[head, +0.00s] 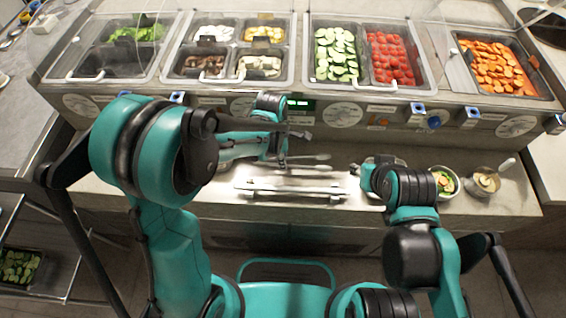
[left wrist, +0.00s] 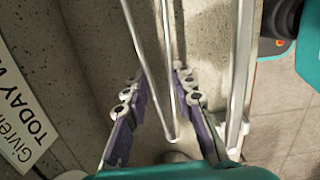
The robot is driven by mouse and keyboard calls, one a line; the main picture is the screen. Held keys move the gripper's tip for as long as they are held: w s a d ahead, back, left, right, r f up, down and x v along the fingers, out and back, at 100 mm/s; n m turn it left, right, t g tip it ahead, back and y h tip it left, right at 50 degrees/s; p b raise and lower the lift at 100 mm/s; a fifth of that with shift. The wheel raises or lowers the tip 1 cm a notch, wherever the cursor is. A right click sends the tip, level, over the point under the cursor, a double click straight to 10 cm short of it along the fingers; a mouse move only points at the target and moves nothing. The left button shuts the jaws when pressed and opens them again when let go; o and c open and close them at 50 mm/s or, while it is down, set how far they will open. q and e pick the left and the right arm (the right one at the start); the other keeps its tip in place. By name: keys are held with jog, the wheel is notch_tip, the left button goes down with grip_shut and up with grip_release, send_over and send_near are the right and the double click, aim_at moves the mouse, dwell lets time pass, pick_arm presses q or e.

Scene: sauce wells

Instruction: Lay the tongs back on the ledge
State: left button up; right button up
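The metal tongs (left wrist: 172,110) show in the left wrist view as two thin arms meeting in a V, lying between the fingers of my left gripper (left wrist: 158,95). The purple-padded fingers stand apart on either side, with small gaps to the tongs. In the head view, my left gripper (head: 283,155) points down over the counter, and part of the tongs (head: 312,157) shows beside it. The metal ledge (head: 290,190) runs along the counter front, and its rail (left wrist: 240,80) is right of the tongs in the left wrist view. My right gripper (head: 368,180) is low near the ledge's right end; its fingers are unclear.
Food wells with cucumber (head: 336,55), tomato (head: 390,58) and carrot (head: 497,66) line the back behind glass guards. Bowls (head: 445,182) and (head: 484,181) stand on the counter at right. A printed label (left wrist: 20,115) is left in the wrist view.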

pick_arm(q)
notch_tip(320, 180, down, 2)
jog(key=shift+r, duration=0.1)
jog(key=o, duration=0.6)
